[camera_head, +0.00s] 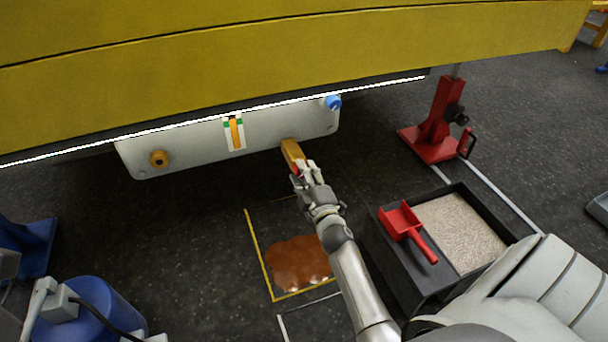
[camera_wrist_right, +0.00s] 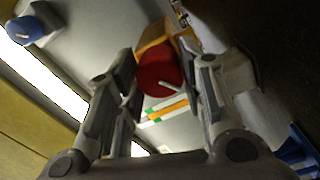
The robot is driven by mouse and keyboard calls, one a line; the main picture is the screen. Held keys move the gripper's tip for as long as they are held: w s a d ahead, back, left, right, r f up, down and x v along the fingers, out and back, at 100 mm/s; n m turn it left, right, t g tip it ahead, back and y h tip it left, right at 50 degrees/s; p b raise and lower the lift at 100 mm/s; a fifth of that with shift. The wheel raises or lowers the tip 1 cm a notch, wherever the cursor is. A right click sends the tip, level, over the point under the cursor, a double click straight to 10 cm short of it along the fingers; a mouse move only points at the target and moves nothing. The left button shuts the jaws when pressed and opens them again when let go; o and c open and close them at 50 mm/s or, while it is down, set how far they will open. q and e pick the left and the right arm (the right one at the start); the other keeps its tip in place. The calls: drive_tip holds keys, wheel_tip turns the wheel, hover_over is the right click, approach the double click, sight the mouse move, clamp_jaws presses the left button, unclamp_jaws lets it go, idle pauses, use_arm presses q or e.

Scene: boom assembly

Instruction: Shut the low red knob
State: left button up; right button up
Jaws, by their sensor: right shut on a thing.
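The low red knob (camera_wrist_right: 158,72) sits on an orange-yellow block (camera_head: 291,150) at the lower edge of the pale panel (camera_head: 190,140), under the yellow boom. A white pointer mark shows on the knob's face in the right wrist view. My right gripper (camera_head: 298,173) reaches up to it. In the right wrist view its two fingers (camera_wrist_right: 165,80) stand on either side of the knob, shut on it. In the head view the gripper hides most of the knob and only a little red shows. My left gripper is not in view.
The panel bears a blue knob (camera_head: 333,102), a gauge with an orange strip (camera_head: 235,134) and an orange round fitting (camera_head: 158,158). Below lies a brown puddle (camera_head: 297,262). A black bin (camera_head: 381,250) with granules and a red scoop (camera_head: 400,220) and a red stand (camera_head: 437,125) are right.

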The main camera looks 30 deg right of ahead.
drive_tip(key=shift+n, duration=1.2)
drive_tip(key=o, duration=1)
drive_tip(key=shift+o, duration=0.2)
drive_tip(key=shift+s, duration=0.15)
drive_tip(key=v, duration=1.1)
drive_tip(key=shift+s, duration=0.35)
drive_tip(key=shift+a+f, duration=0.1)
drive_tip(key=shift+a, duration=0.05)
